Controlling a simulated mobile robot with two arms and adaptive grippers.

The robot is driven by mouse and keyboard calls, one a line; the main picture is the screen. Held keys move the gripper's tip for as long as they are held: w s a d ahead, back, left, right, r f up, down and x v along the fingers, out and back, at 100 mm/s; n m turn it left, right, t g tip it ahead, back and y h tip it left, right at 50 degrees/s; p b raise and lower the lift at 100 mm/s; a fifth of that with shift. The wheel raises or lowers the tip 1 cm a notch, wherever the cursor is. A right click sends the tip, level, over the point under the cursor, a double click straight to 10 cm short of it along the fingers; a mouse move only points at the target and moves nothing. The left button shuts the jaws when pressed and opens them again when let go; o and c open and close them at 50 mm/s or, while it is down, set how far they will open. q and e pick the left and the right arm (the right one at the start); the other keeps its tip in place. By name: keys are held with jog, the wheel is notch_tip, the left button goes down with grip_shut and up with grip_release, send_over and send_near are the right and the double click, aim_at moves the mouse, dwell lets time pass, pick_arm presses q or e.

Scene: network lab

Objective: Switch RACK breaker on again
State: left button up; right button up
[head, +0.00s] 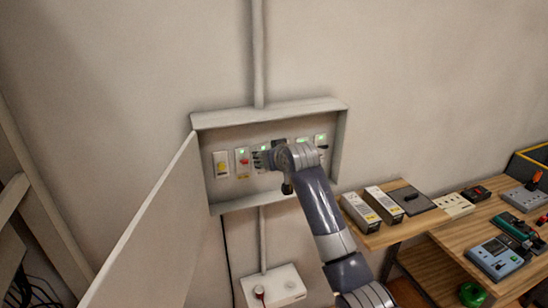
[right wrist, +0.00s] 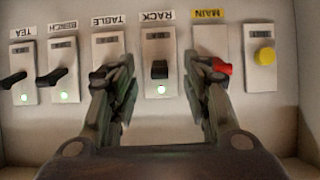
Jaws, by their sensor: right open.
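The RACK breaker (right wrist: 159,70) is in the middle of the right wrist view, with a black lever and a lit green lamp below it. In the head view its module (head: 263,149) is partly hidden by my right gripper. My right gripper (head: 259,159) is open in front of the breaker row. In the right wrist view its two fingers (right wrist: 159,62) stand either side of the RACK lever, with nothing between them but that breaker. One finger overlaps the TABLE breaker (right wrist: 105,47), the other overlaps the MAIN breaker (right wrist: 222,69) with its red lever. Contact cannot be told. My left gripper is out of view.
BENCH (right wrist: 55,75) and TEA (right wrist: 20,75) breakers show lit green lamps. A yellow button (right wrist: 264,56) sits beyond MAIN. The panel's box (head: 270,114) has a raised rim, and its door (head: 150,230) stands open at left. A wooden table (head: 470,235) with devices is at right.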

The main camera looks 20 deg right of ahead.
jog(key=v, duration=1.1)
jog(key=shift+r, duration=0.15)
jog(key=shift+s, duration=0.1)
